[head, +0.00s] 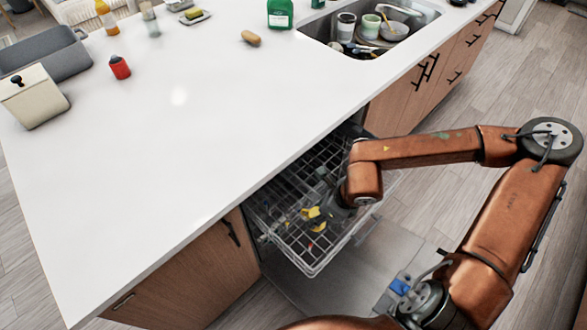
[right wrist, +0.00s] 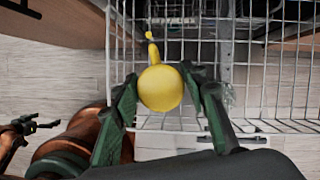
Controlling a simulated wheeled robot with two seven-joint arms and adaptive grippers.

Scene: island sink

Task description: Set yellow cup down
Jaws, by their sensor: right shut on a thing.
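The yellow cup (right wrist: 160,88) shows in the right wrist view as a round yellow shape with its handle pointing up the picture. My right gripper (right wrist: 160,98) is shut on it, with one dark green finger on each side. In the head view, the cup (head: 311,212) shows as small yellow patches beside my right gripper (head: 316,215), partly hidden by it. Both are over the pulled-out dishwasher rack (head: 287,240). I cannot tell whether the cup touches the wires. My left gripper is not in view.
The white countertop (head: 200,150) overhangs the rack on its left. A sink (head: 312,27) with dishes is at the back. A green bottle (head: 280,14), a red shaker (head: 120,67) and a cream canister (head: 34,98) stand on the counter. The open dishwasher door (head: 335,285) lies below.

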